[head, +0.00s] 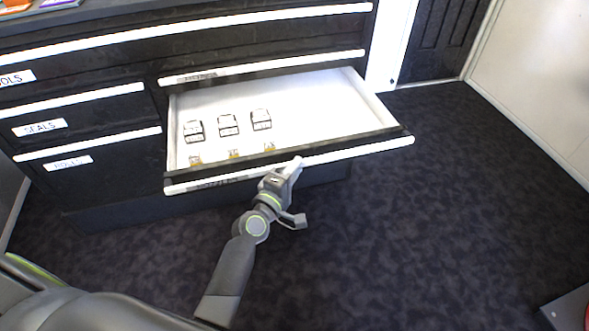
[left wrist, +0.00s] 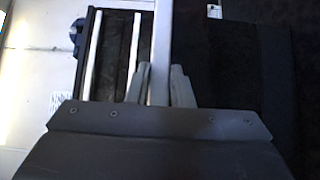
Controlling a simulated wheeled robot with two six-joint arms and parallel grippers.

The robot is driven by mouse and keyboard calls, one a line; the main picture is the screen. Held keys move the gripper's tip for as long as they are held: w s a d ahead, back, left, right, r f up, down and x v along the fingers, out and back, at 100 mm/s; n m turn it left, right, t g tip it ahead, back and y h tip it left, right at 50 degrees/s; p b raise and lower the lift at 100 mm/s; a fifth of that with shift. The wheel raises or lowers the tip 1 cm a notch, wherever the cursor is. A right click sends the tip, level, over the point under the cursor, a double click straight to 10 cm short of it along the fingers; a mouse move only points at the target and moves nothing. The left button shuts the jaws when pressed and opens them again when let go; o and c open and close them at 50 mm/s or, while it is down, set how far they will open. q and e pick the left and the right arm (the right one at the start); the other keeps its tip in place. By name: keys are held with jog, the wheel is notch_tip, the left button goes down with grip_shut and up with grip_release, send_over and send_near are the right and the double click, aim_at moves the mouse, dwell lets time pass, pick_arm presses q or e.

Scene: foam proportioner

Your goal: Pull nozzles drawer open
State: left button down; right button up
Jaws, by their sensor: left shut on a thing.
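A drawer (head: 320,97) with a white inside and a black front stands pulled out of the dark cabinet (head: 60,200) in the head view. Its white handle strip (head: 365,149) runs along the front's top edge; its label is too small to read. Several small parts (head: 228,125) lie in the drawer's left part. My left gripper (head: 292,166) is shut on the handle strip near the middle of the drawer front. In the left wrist view its two fingers (left wrist: 160,88) lie on either side of the white strip (left wrist: 161,50). My right gripper is not in view.
Closed drawers labelled SEALS (head: 40,127) and others sit to the left. Further closed drawers lie above the open one. Dark carpet (head: 430,230) is free in front and to the right. A door (head: 440,35) and white wall (head: 535,80) stand at the back right.

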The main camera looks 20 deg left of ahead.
pick_arm(q)
jog(key=c, duration=1.3)
grip_release()
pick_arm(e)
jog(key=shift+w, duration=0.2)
pick_arm(q)
jog(key=shift+s+a+b, duration=0.55)
jog(key=shift+s+b, duration=0.05)
jog(key=shift+s, duration=2.25)
jog(key=shift+s+a+b, duration=0.55)
jog(key=shift+s+a, duration=0.05)
jog(key=shift+s, duration=2.25)
jog(key=shift+s+a+b, duration=0.55)
jog(key=shift+s+b, duration=0.05)
jog(key=shift+s, duration=2.25)
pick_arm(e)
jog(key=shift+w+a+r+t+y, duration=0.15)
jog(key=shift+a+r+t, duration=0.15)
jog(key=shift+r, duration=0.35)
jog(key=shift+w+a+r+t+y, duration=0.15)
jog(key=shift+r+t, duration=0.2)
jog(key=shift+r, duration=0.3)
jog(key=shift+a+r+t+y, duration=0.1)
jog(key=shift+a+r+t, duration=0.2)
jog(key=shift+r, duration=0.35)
